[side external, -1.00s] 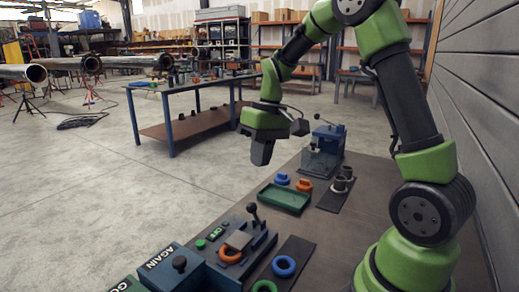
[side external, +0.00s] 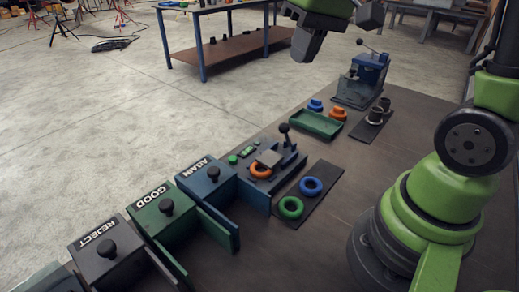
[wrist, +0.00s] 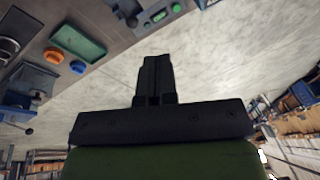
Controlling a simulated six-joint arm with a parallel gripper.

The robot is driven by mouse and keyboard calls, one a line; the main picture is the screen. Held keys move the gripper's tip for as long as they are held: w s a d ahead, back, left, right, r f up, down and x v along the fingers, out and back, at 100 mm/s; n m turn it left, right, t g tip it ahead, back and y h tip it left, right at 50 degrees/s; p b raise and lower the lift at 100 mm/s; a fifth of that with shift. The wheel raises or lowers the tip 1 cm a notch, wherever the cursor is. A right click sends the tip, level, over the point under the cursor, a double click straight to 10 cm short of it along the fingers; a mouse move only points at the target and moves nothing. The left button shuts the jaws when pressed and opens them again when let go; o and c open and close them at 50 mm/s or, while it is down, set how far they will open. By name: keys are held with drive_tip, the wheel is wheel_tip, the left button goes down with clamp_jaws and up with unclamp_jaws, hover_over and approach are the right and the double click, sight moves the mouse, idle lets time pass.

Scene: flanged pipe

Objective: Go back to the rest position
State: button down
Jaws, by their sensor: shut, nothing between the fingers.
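My gripper (side external: 305,45) hangs high at the top of the side view, above the floor beyond the far edge of the bench. It is empty, and its fingers are together. In the wrist view my gripper (wrist: 157,62) shows its two dark fingers closed side by side, with the floor behind them. It touches nothing. Most of my arm above it is out of the side view.
On the bench (side external: 335,210) stand boxes marked AGAIN (side external: 205,172), GOOD (side external: 165,212) and REJECT (side external: 100,252), a lever fixture (side external: 268,160), a green tray (side external: 315,124) and a blue press (side external: 362,80). Several coloured rings lie around. The air around my gripper is clear.

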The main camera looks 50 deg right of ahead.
drive_tip(key=s+a+r+t, duration=0.3)
drive_tip(key=s+a, duration=0.3)
drive_tip(key=s, duration=0.5)
drive_tip(key=shift+s+a+r+m+t, duration=0.15)
drive_tip(key=shift+s+a+m+t, duration=0.15)
drive_tip(key=shift+t, duration=0.5)
